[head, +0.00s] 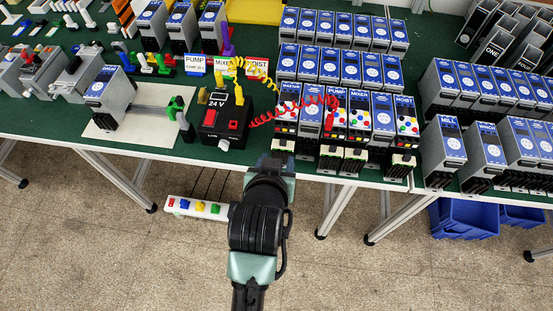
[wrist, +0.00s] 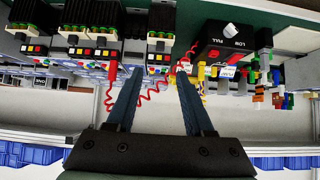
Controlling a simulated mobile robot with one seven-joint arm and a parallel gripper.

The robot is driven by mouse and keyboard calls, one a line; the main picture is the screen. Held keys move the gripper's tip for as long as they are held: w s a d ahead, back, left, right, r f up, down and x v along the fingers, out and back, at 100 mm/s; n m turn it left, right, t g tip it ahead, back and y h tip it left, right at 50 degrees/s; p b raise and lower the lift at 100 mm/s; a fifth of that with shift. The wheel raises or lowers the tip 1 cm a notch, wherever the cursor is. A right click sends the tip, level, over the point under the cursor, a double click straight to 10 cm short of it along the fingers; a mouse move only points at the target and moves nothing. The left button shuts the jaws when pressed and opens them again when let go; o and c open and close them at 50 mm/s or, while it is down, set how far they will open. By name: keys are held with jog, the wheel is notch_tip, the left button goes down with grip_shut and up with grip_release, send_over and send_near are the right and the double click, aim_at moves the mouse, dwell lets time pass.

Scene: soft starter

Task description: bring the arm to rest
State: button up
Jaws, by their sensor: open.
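My arm (head: 258,228) reaches up from the bottom of the head view. My gripper (head: 281,156) is at the front edge of the green-topped table (head: 130,145), just below the row of labelled soft-starter modules. In the wrist view my gripper (wrist: 160,78) has its two dark blue fingers spread apart, with nothing held between them. Beyond the fingers are the modules' fronts, a red coiled cord (wrist: 152,98) and a black 24 V box (wrist: 222,42). The cord passes behind the fingers in the picture; I cannot tell whether it touches them.
A white strip with coloured plugs (head: 198,208) is below the table edge, beside my arm. Open floor (head: 370,280) lies in front, blue bins (head: 465,220) at right.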

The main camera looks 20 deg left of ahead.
dwell(0.4)
jog(key=w+d+r+t, duration=0.2)
jog(key=w+r+t, duration=0.1)
jog(key=r, duration=0.6)
jog(key=w+d+r+m+t, duration=0.1)
jog(key=w+r+t, duration=0.15)
jog(key=r, duration=0.55)
jog(key=w+d+r+t, duration=0.2)
jog(key=w+r, duration=0.1)
jog(key=r, duration=0.6)
jog(key=s+d+r+t+h, duration=0.1)
jog(key=s+d+r+t, duration=0.1)
jog(key=r, duration=0.8)
jog(key=s+d+r+m+t+h, duration=0.1)
jog(key=s+d+r+t, duration=0.2)
jog(key=r, duration=0.7)
jog(key=s+d+r+m+t, duration=0.1)
jog(key=s+d+r+t, duration=0.2)
jog(key=r, duration=0.7)
jog(key=s+t, duration=0.2)
jog(key=s, duration=0.1)
jog(key=shift+s+d+r+h, duration=0.15)
jog(key=shift+s+d+h, duration=0.1)
jog(key=shift+h, duration=0.15)
